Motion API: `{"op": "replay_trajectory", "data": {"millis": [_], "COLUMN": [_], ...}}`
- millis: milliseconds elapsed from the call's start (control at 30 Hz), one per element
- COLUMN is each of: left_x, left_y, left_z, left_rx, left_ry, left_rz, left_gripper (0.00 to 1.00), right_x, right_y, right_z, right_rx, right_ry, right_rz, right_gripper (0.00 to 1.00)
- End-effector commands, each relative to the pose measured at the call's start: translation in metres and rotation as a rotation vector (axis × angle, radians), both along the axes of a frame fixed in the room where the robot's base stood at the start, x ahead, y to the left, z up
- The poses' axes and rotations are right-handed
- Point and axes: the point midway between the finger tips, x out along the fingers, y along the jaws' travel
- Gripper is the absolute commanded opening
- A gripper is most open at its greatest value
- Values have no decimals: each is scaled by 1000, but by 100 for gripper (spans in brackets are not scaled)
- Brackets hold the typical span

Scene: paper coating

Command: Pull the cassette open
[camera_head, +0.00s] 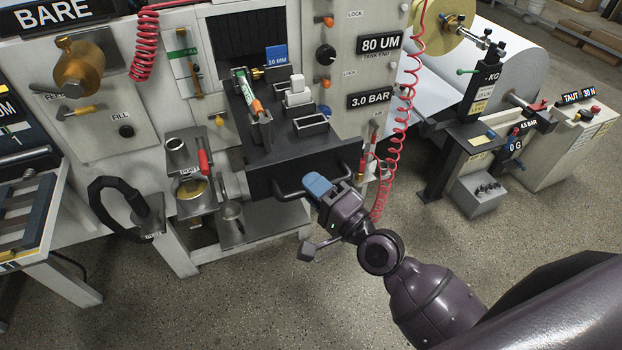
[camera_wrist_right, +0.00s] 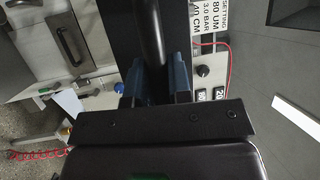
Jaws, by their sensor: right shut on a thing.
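The cassette (camera_head: 262,184) is a dark drawer-like tray in the middle of the head view, standing out from the front of the grey machine. A black bar handle (camera_head: 288,194) crosses its front; it also shows as a dark bar in the wrist view (camera_wrist_right: 151,35). My right gripper (camera_head: 317,186), with blue fingers, is shut on the handle near its middle. In the right wrist view the fingers (camera_wrist_right: 156,85) stand on both sides of the bar. The fingers hide part of the handle. My left gripper is not in view.
On the cassette's top are a green-and-orange tube (camera_head: 249,97), white blocks (camera_head: 297,90) and a blue 10 MM block (camera_head: 276,55). A red coiled hose (camera_head: 404,120) hangs to the right. The floor (camera_head: 270,290) in front is clear.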

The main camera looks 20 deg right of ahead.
Motion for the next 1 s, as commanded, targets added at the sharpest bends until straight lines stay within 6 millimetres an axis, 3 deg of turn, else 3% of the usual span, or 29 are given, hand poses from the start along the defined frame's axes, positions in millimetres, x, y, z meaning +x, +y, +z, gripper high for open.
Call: {"op": "replay_trajectory", "data": {"millis": [467,500,633,1000], "left_x": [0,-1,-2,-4], "left_y": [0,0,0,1], "left_z": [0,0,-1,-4], "left_rx": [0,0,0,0], "left_ry": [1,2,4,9], "left_rz": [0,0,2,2], "left_gripper": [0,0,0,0], "right_x": [-3,-3,-3,-7], "right_y": [0,0,0,-2], "right_z": [-2,-1,-1,-2], "right_rx": [-1,-1,-1,-1], "right_ry": [4,4,2,2], "right_rz": [2,2,1,0], "right_gripper": [0,24,44,44]}}
